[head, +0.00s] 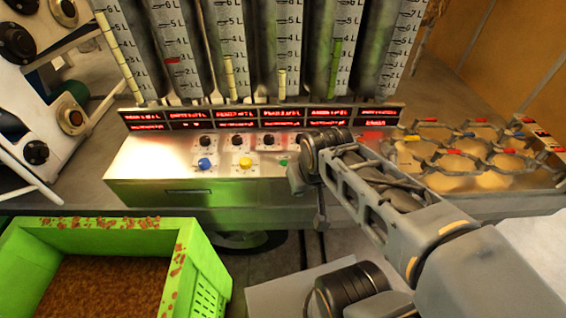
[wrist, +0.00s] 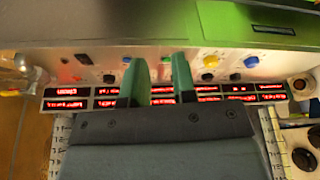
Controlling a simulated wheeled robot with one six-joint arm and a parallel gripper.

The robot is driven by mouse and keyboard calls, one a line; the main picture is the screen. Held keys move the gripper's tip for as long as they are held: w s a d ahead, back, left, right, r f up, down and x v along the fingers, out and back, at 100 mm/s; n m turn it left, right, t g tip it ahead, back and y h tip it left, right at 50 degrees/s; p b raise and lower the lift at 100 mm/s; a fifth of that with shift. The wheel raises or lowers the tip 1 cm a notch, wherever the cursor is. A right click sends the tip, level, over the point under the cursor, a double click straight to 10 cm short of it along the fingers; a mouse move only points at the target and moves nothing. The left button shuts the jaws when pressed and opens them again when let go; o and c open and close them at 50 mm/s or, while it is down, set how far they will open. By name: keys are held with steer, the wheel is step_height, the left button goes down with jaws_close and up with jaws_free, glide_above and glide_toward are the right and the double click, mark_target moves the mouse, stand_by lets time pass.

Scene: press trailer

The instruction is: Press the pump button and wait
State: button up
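The control panel (head: 150,160) shows round buttons: blue (head: 205,164), yellow (head: 245,163) and green (head: 284,162). I cannot tell which is the pump button. The wrist view shows the panel turned round, with blue (wrist: 249,62) and yellow (wrist: 211,62) buttons to the right of my gripper (wrist: 160,62). Its two green fingers are apart with nothing held between them. A small green button (wrist: 167,59) shows between the fingers. In the head view my arm reaches over the panel's right part and hides some controls. I cannot tell whether a fingertip touches the panel.
Red-lit displays (head: 236,119) run above the panel, below several tall graduated tubes (head: 232,50). A rack of domed rounds (head: 460,165) stands at right. A green crate (head: 205,260) with brown contents sits at lower left. Black knobs (head: 245,141) line the panel.

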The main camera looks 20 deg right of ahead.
jaws_close()
stand_by(1.1)
